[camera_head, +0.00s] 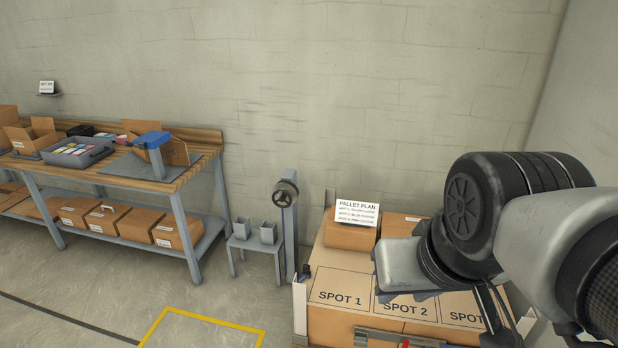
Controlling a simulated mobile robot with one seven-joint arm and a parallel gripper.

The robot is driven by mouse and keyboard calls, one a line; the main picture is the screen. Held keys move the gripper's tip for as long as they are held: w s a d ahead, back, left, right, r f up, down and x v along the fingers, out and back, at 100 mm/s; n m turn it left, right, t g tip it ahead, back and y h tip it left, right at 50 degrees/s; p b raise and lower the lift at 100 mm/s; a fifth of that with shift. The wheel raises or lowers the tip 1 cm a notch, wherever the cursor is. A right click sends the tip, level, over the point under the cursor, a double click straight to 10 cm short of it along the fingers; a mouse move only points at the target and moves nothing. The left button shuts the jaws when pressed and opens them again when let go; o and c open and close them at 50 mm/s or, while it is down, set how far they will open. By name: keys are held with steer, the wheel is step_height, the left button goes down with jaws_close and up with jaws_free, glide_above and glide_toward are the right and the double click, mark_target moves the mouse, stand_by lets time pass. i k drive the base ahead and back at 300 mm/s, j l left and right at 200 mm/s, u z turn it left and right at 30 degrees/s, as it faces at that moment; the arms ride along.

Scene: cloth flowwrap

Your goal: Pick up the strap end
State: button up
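I cannot make out a strap end for certain. A small dark piece (305,272) sits at the top of a pale post at the left corner of the pallet load; it is too small to identify. A grey bar with a small red part (388,339) lies along the front of the load at the bottom edge, partly cut off. My arm comes in from the right over the load and hides part of it. My gripper's fingers do not show.
Cartons with a board marked SPOT 1 (340,288) and SPOT 2 form the load, with a PALLET PLAN sign (357,212) behind. A post with a handwheel (285,194) and a small stand (254,245) are left of it. A workbench (205,140) stands further left. Floor between is clear.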

mark_target(306, 272)
steer(key=i+j+z, duration=0.15)
steer(key=z, duration=0.2)
steer(key=i+j+z, duration=0.15)
steer(key=z, duration=0.2)
steer(key=j+z, duration=0.4)
steer(key=i+j+z, duration=0.15)
steer(key=j, duration=0.2)
steer(key=j+z, duration=0.1)
steer(key=j, duration=0.25)
steer(key=i+j+z, duration=0.15)
steer(key=j, duration=0.25)
steer(key=i+j, duration=0.1)
steer(key=j, duration=1)
steer(key=j+z, duration=0.1)
steer(key=j, duration=1)
steer(key=i, duration=0.05)
